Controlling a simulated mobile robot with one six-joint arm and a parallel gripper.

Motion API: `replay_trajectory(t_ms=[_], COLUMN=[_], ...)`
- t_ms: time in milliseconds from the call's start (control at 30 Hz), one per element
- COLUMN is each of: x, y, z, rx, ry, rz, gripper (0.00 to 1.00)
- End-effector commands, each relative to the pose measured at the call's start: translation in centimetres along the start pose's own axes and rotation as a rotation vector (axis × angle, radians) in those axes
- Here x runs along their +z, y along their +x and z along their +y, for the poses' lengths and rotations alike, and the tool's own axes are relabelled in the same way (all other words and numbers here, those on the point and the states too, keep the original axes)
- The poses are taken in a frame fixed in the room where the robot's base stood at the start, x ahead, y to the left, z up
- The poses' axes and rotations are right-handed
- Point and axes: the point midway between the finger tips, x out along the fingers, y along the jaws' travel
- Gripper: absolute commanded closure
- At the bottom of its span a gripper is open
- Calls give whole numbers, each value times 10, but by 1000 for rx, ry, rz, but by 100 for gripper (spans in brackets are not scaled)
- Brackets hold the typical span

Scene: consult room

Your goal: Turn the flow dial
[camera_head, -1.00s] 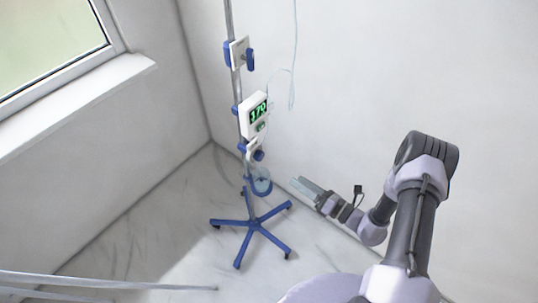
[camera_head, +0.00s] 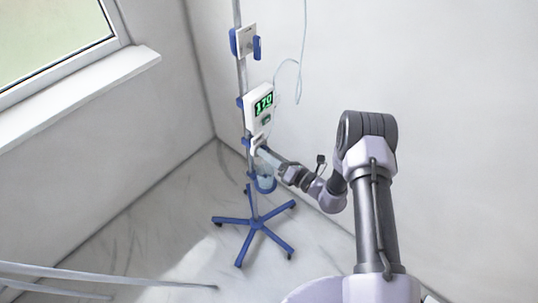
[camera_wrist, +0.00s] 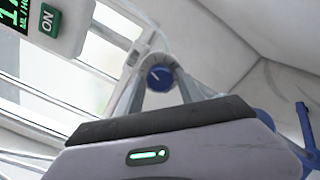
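The flow dial (camera_wrist: 160,77) is a round blue knob with a white pointer mark, seen in the middle of the wrist view. In the head view my gripper hides it. My gripper (camera_head: 262,153) reaches the pole from the right, just below the pump. In the wrist view the grey fingers of my gripper (camera_wrist: 159,88) stand apart, one to each side of the dial. Whether they touch it I cannot tell. The white pump (camera_head: 260,108) above shows a green 170 in the head view. Its green ON button (camera_wrist: 48,20) shows at upper left of the wrist view.
The pole (camera_head: 241,75) stands on a blue star-shaped base (camera_head: 255,223) near the room corner. A blue-edged clamp (camera_head: 246,42) sits higher up. A clear tube (camera_head: 299,80) hangs to the right. A window sill (camera_head: 85,88) is at left.

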Motion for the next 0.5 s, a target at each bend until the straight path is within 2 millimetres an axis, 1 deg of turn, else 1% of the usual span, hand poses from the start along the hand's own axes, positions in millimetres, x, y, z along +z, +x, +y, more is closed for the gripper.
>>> replay_trajectory(t_ms=[33,200,267,400,500], x=[0,0,0,-2,-1], y=[0,0,0,0,0], z=[0,0,0,-2,-1], rx=[0,0,0,0,0], ry=[0,0,-5,-123,-152], rz=[0,1,1,1,2], gripper=[68,100,100,100,100])
